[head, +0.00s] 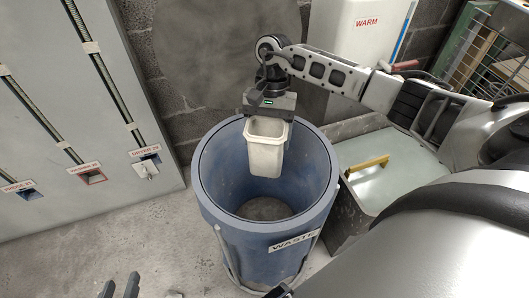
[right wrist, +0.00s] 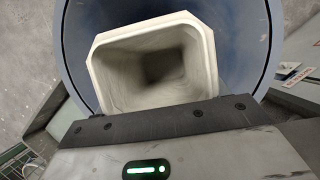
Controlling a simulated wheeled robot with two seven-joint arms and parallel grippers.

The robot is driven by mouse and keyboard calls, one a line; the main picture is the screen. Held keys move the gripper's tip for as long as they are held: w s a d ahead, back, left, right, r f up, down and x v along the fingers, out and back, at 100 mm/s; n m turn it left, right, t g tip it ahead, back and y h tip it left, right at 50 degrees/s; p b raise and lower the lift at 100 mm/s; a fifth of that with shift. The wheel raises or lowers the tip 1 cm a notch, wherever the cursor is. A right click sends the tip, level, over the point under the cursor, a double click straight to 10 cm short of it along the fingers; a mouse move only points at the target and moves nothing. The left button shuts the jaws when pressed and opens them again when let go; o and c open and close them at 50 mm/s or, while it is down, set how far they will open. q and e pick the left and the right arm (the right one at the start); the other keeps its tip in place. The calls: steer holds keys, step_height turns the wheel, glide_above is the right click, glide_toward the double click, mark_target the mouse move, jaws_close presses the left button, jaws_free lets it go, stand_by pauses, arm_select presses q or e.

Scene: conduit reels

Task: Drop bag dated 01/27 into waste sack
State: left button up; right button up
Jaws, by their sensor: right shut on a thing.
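My right gripper (head: 268,108) is shut on the rim of an off-white tub (head: 266,150) and holds it over the mouth of a blue bin (head: 215,205) labelled WASTE. The tub is upright or nearly so, its lower part inside the bin's opening. In the right wrist view the tub (right wrist: 103,68) is open at the top, and its inside is dark at the bottom with no bag seen. No bag dated 01/27 can be made out. The bin's floor shows grey, partly hidden by the tub. My left gripper (head: 120,287) is at the bottom left, its two fingers apart and empty.
A grey basin (head: 350,215) with a yellow handle (head: 369,163) on its pale lid stands right of the bin. A white unit (head: 350,45) labelled WARM is behind. A grey panel (head: 60,170) with labelled outlets is at left. The floor between panel and bin is clear.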

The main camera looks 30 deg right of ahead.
steer(key=o, duration=1.4)
steer(key=v, duration=1.6)
steer(key=shift+b, duration=0.3)
